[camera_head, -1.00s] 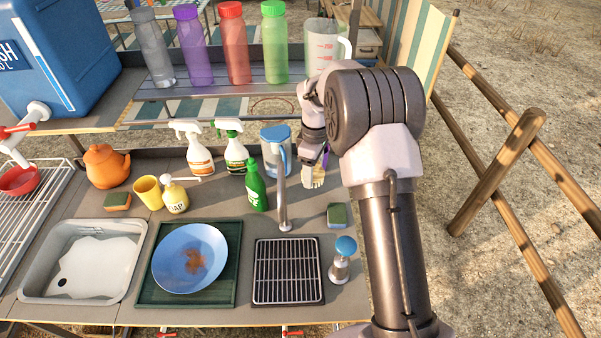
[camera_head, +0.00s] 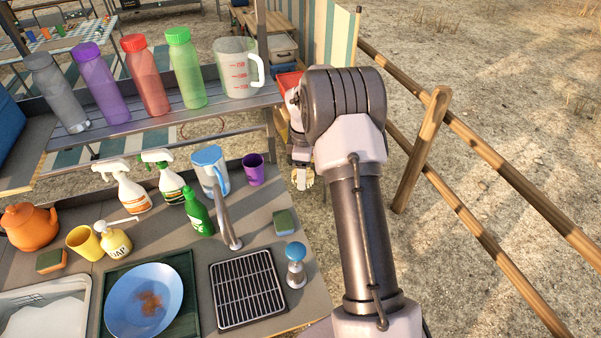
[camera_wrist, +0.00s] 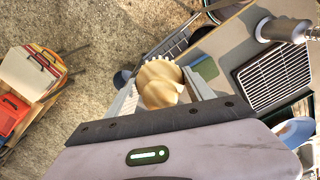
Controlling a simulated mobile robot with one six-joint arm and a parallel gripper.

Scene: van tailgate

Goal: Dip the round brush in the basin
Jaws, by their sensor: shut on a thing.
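The round brush (camera_wrist: 165,83) shows in the wrist view as a pale beige head with a scalloped edge. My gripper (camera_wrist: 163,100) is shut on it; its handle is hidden. In the head view the brush (camera_head: 303,180) hangs below my wrist, to the right of the counter's edge and apart from everything. The basin (camera_head: 40,291) is a light grey tub at the lower left of the head view, cut off by the frame edge. A white surface fills much of its inside. My gripper is far to its right.
A tap (camera_head: 227,215), spray bottles and a purple cup (camera_head: 252,169) stand behind. Bottles line the shelf. Open ground lies right.

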